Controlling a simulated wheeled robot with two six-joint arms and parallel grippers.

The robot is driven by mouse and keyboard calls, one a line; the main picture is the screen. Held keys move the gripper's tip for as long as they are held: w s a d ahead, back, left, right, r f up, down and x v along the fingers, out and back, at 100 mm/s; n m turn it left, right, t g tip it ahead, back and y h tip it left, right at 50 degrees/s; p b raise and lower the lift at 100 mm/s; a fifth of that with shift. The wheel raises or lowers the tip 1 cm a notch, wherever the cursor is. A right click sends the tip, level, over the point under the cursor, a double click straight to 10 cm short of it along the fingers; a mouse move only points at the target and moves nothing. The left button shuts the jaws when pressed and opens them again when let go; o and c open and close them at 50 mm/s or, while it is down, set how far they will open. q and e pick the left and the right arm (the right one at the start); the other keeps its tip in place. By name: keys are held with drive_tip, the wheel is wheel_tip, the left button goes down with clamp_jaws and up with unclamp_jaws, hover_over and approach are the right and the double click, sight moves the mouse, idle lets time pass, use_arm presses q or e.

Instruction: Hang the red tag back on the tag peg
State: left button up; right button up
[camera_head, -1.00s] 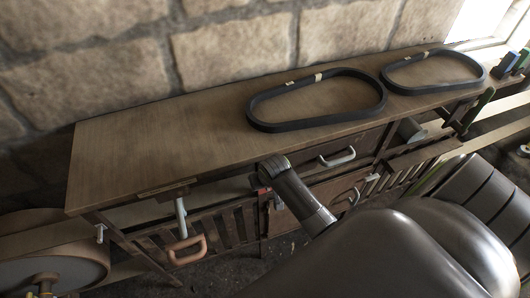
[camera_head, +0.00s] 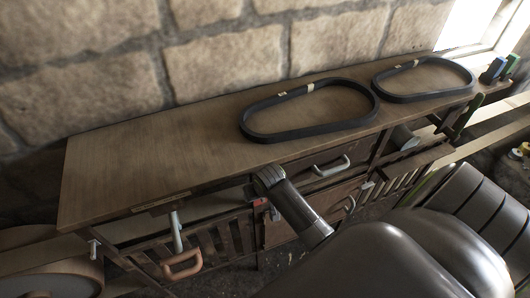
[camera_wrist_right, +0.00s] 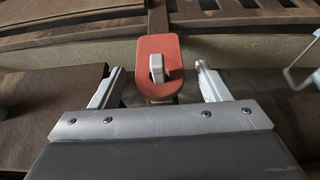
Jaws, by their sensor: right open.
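The red tag (camera_wrist_right: 159,52) is upright in the right wrist view, in front of a dark upright strip. A pale grey peg (camera_wrist_right: 156,67) shows at the slot in the tag, and the tag appears to hang on it. My right gripper (camera_wrist_right: 158,75) is open, its two fingers apart on either side of the tag's lower end and not touching it. In the head view a small red patch (camera_head: 261,202), probably the tag, shows under the bench edge beside my right arm. My left gripper is not in view.
The wooden bench (camera_head: 130,165) carries two black belts (camera_head: 250,134) (camera_head: 384,97). Below are a drawer handle (camera_head: 332,166), slatted racks and a copper-coloured loop (camera_head: 182,267) on a pale rod. A thin pale rod (camera_wrist_right: 300,72) stands right of the gripper. The bench top's left half is clear.

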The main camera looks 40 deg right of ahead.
drive_tip(key=b+v, duration=0.1)
drive_tip(key=v, duration=1.5)
drive_tip(key=shift+s, duration=0.2)
drive_tip(key=s+d+f+n, duration=0.1)
drive_tip(key=s+f, duration=0.2)
drive_tip(key=s, duration=0.6)
drive_tip(key=s+d+f+n, duration=0.15)
drive_tip(key=s+f, duration=0.25)
drive_tip(key=s, duration=0.5)
wheel_tip(320, 180, down, 31)
drive_tip(key=d+g+b, duration=0.2)
drive_tip(key=b, duration=0.5)
drive_tip(key=s+f+b, duration=0.3)
drive_tip(key=s+f, duration=0.4)
drive_tip(key=f, duration=0.3)
drive_tip(key=s+a+f+g+b, duration=0.1)
drive_tip(key=s+f+b, duration=0.2)
drive_tip(key=s+f, duration=0.5)
wheel_tip(320, 180, down, 3)
drive_tip(key=shift+s+a+f, duration=0.1)
drive_tip(key=shift+s+a, duration=0.1)
drive_tip(key=shift+a, duration=0.05)
